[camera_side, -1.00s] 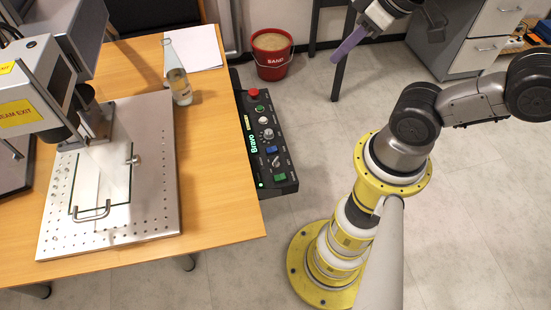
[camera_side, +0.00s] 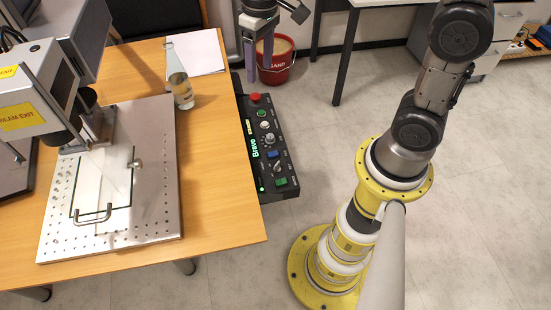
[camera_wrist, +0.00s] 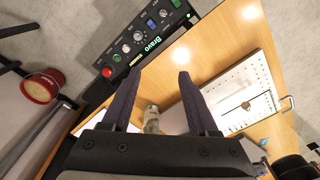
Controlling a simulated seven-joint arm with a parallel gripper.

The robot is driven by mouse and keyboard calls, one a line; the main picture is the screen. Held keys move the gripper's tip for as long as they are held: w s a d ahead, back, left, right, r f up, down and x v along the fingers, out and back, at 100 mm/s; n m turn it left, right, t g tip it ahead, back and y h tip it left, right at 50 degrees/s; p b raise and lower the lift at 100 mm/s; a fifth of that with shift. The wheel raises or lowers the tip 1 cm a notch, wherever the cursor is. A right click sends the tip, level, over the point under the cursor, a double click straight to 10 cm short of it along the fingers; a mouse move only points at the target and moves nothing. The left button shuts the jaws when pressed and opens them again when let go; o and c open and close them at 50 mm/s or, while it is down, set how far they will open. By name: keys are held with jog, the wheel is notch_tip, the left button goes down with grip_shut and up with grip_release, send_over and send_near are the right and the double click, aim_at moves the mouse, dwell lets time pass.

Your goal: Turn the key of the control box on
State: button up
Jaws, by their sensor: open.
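The control box (camera_side: 268,150) is a long dark panel with green "Bravo" lettering at the table's right edge. It carries a red button (camera_side: 255,97), round knobs (camera_side: 270,138), a blue switch (camera_side: 272,153) and a green switch (camera_side: 280,182). Which control is the key is too small to tell. My gripper (camera_side: 258,77) is open and empty, fingers pointing down, near the box's far end beside the red button in the picture. In the wrist view, the control box (camera_wrist: 144,44) lies beyond the fingertips of my gripper (camera_wrist: 161,72); they look apart from it.
A wooden table (camera_side: 215,200) holds a glass bottle (camera_side: 180,88), white paper (camera_side: 205,50) and a metal plate (camera_side: 155,215) under the laser marker (camera_side: 30,95). A red sand bucket (camera_side: 276,70) stands on the floor behind my gripper.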

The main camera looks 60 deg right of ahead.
notch_tip(320, 180, down, 11)
jog(key=w+g, duration=0.2)
jog(key=g, duration=0.3)
send_near(277, 166)
jog(key=x, duration=0.8)
jog(key=shift+w+d+f, duration=0.15)
jog(key=shift+d+f, duration=0.05)
jog(key=shift+d, duration=0.15)
grip_shut()
